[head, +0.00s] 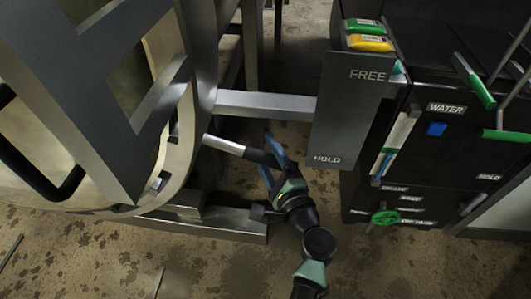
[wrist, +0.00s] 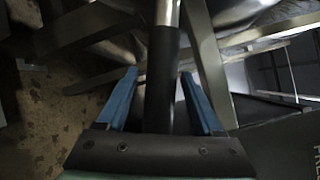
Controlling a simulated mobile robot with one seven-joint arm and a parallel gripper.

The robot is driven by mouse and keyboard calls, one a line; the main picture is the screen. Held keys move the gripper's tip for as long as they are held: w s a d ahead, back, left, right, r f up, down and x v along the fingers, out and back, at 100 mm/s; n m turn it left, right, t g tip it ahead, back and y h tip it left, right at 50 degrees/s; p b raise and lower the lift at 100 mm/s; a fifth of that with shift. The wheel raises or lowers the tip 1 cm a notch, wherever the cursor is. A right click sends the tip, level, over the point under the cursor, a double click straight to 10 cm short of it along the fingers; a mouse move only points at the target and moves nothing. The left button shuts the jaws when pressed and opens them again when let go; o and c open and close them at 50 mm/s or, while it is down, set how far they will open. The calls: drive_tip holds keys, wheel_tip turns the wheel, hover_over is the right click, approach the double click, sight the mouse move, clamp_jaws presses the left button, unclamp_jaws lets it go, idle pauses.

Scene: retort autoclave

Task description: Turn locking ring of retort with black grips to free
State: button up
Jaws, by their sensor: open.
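The retort's locking ring (head: 192,60) stands at the left of the head view as a large grey metal ring. A bar with a bright metal shaft (head: 224,145) sticks out from it and ends in a black grip (head: 256,155). This bar is nearer HOLD than FREE in height on the dark label plate (head: 350,115). My gripper (head: 268,158) is open, its blue fingers on either side of the black grip. In the wrist view the black grip (wrist: 160,85) runs between the fingers (wrist: 158,76), with visible gaps. Another black grip (head: 45,185) shows at the far left.
A black control cabinet (head: 440,150) with green-handled levers and a green knob (head: 384,218) stands at the right. A grey crossbar (head: 265,104) passes above my gripper, and a low metal beam (head: 215,225) lies beneath it. Stained floor (head: 400,265) is open in front.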

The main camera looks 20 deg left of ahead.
drive_tip(key=shift+w+a, duration=0.3)
drive_tip(key=shift+a, duration=0.05)
clamp_jaws()
idle(1.3)
